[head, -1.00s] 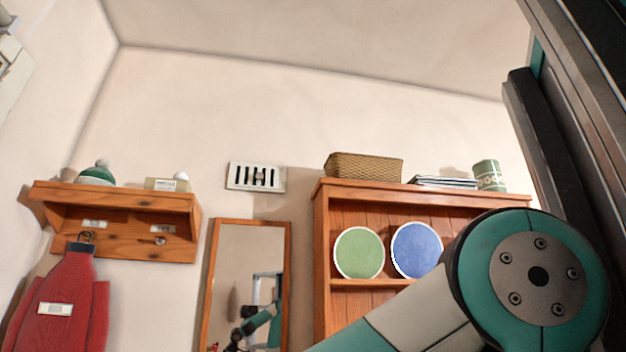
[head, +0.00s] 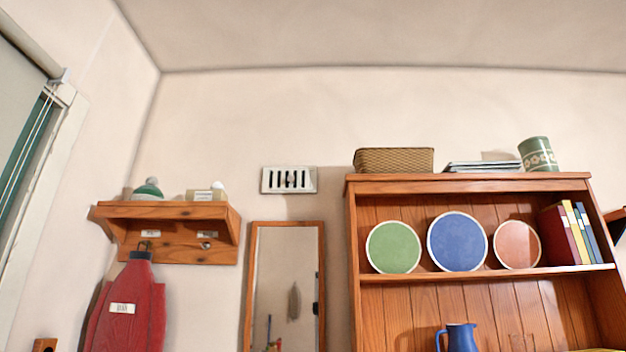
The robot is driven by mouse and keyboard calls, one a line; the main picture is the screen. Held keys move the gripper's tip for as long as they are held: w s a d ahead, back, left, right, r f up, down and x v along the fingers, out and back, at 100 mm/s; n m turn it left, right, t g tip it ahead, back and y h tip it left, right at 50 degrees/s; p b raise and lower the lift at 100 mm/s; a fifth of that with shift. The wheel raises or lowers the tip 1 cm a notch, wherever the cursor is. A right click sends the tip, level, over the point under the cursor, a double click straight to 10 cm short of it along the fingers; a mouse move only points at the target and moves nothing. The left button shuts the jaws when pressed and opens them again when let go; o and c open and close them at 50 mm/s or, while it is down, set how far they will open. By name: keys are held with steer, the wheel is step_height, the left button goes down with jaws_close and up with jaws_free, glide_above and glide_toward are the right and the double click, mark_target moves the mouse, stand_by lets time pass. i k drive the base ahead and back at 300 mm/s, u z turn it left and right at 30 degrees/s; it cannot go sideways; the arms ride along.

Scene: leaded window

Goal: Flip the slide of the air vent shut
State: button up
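The air vent (head: 289,180) is a small white rectangular grille high on the back wall, above the mirror. It has several dark vertical slots, and a small dark upright piece shows near its middle. The dark slots look open, but the slide's exact position is too small to tell. My gripper is not in the head view, and neither is my arm.
Below the vent hangs a wood-framed mirror (head: 322,290). The wall around the vent is bare.

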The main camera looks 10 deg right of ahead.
mark_target(291, 179)
steer(key=z, duration=0.6)
steer(key=k, duration=0.65)
steer(key=z, duration=0.25)
steer(key=i, duration=0.3)
steer(key=u, duration=1.05)
steer(key=i, duration=0.6)
steer(key=u, duration=0.65)
steer(key=i, duration=0.9)
steer(key=z, duration=0.8)
steer(key=i, duration=0.95)
steer(key=z, duration=0.95)
